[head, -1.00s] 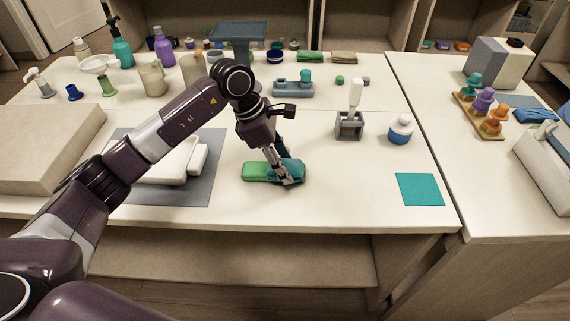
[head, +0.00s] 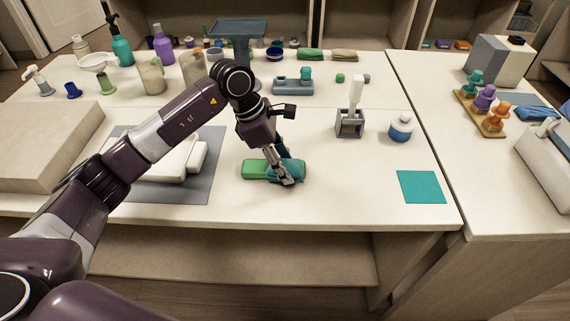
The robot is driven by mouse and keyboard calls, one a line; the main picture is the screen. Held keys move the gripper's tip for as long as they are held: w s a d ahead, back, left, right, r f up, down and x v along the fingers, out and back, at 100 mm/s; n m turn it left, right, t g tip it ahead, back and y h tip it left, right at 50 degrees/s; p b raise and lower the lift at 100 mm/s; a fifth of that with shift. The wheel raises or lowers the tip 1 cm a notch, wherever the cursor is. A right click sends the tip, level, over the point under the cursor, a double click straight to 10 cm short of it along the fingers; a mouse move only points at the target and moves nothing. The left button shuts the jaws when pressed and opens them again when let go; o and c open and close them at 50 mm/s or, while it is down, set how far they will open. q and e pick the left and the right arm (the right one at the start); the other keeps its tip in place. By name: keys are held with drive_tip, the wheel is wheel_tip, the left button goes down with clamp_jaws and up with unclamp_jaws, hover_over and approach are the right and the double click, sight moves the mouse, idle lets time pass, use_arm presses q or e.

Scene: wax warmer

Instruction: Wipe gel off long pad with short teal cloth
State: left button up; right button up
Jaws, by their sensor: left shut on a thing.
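A green pad (head: 256,170) lies on the white table near the middle. My left gripper (head: 287,179) comes down onto the pad's right end, shut on a bunched teal cloth (head: 291,166). The cloth covers that end of the pad and appears to touch it. I cannot make out any gel on the part of the pad that shows; the cloth and fingers hide the rest. A flat teal square (head: 421,187) lies at the table's front right. My right gripper is not in view.
A grey mat (head: 207,186) with a white object (head: 165,163) lies left of the pad, under my arm. A grey holder with a white-handled tool (head: 351,124) and a blue-white jar (head: 400,129) stand to the right. The table between pad and teal square is clear.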

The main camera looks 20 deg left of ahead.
use_arm(q)
drive_tip(key=shift+w+a+f+b, duration=0.1)
drive_tip(key=shift+w+b, duration=0.1)
drive_tip(key=shift+w, duration=0.15)
drive_tip(key=shift+w+a+b, duration=0.1)
drive_tip(key=shift+w+b, duration=0.05)
drive_tip(key=shift+w, duration=0.15)
drive_tip(key=shift+w+a+b, duration=0.2)
drive_tip(key=shift+w+b, duration=0.05)
drive_tip(key=shift+w, duration=0.45)
drive_tip(key=shift+w+a+b, duration=0.2)
drive_tip(key=shift+w+b, duration=0.1)
drive_tip(key=shift+w, duration=0.45)
drive_tip(key=shift+w+a+b, duration=0.2)
drive_tip(key=shift+w+b, duration=0.05)
drive_tip(key=shift+w, duration=0.45)
drive_tip(key=shift+s+d, duration=0.25)
drive_tip(key=shift+s, duration=0.7)
drive_tip(key=shift+s+d, duration=0.3)
drive_tip(key=shift+s, duration=0.65)
drive_tip(key=shift+s+d, duration=0.25)
drive_tip(key=shift+s, duration=0.7)
drive_tip(key=shift+r+p, duration=1.95)
drive_tip(key=shift+r, duration=1.65)
